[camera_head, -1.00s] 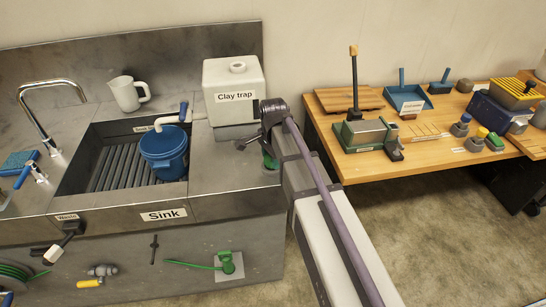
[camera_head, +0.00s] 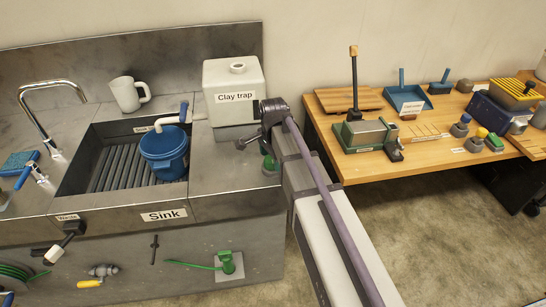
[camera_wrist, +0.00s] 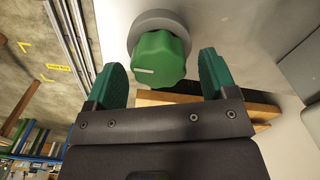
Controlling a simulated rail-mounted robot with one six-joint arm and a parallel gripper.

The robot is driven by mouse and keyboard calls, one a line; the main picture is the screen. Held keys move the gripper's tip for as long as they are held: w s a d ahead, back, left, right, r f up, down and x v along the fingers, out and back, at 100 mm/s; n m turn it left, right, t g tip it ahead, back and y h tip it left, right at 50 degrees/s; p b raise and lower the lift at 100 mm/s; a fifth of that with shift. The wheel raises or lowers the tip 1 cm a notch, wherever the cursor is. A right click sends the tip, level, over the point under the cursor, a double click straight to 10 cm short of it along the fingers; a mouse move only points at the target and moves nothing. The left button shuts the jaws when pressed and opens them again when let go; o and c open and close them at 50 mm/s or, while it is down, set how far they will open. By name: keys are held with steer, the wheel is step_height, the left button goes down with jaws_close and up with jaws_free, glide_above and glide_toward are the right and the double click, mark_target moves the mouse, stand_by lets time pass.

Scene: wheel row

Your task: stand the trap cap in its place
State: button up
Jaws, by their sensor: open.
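A green lobed knob with a white mark, which looks like the trap cap (camera_wrist: 159,59), sits against a round grey collar on a pale surface in the wrist view. My gripper (camera_wrist: 172,75) is open, its two teal fingers on either side of the knob. Gaps show between knob and fingers, and nothing is held. In the head view, a small green part (camera_head: 269,163) shows beneath my dark wrist, at the right end of the sink counter; my arm partly hides it. The white clay trap (camera_head: 234,88) stands just left of my wrist, with a round neck on top.
The sink basin (camera_head: 112,165) with a blue bucket (camera_head: 164,156) lies to the left. A white jug (camera_head: 126,94) stands behind it. A wooden bench (camera_head: 430,145) with tools stands to the right. In the wrist view, a wooden ledge (camera_wrist: 262,109) shows behind the fingers.

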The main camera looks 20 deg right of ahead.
step_height(320, 180, up, 10)
steer(key=p, duration=0.8)
steer(key=shift+p, duration=0.4)
steer(key=shift+f, duration=0.1)
steer(key=s+n, duration=1.4)
steer(key=s, duration=0.2)
steer(key=shift+s+a, duration=0.2)
steer(key=shift+s, duration=0.05)
